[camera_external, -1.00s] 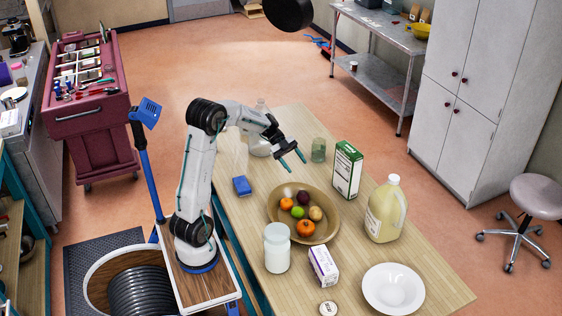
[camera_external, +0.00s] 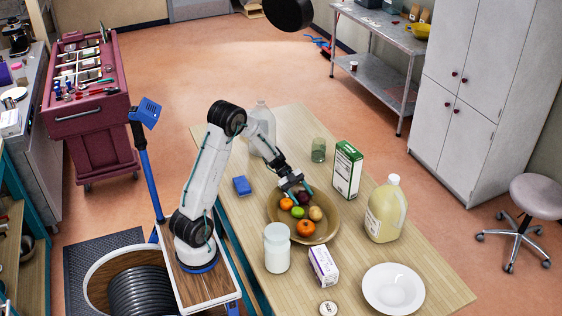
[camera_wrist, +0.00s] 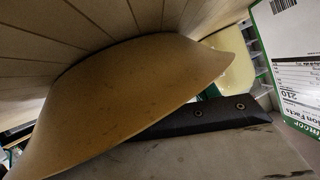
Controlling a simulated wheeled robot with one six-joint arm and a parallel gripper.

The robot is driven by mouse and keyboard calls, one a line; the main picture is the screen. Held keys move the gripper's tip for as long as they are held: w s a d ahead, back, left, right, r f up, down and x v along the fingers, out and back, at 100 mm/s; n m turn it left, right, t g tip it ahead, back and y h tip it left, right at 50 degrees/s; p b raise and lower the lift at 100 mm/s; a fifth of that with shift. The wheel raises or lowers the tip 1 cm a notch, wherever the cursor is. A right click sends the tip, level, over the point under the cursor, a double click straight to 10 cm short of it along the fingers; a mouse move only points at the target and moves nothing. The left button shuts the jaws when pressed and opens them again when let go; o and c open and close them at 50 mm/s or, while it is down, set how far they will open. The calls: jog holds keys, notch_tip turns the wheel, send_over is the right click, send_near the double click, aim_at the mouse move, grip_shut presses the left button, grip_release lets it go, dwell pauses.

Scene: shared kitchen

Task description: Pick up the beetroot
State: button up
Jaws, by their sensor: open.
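The beetroot (camera_external: 305,198) is dark purple-red and lies in the back part of a wide brown bowl (camera_external: 322,236) on the wooden table. One finger partly covers the beetroot. In the wrist view the bowl's outer side (camera_wrist: 130,90) fills the middle, and the beetroot is hidden there.
In the bowl, an orange fruit (camera_external: 286,204), a green fruit (camera_external: 297,212), a tan one (camera_external: 315,214) and a larger orange one (camera_external: 306,229) lie close by. A green-white carton (camera_external: 346,170), yellow jug (camera_external: 383,210), white jar (camera_external: 277,248) and glass (camera_external: 318,150) stand around it.

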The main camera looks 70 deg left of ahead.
jog(key=shift+x, duration=1.05)
jog(key=c, duration=0.7)
jog(key=shift+c, duration=0.4)
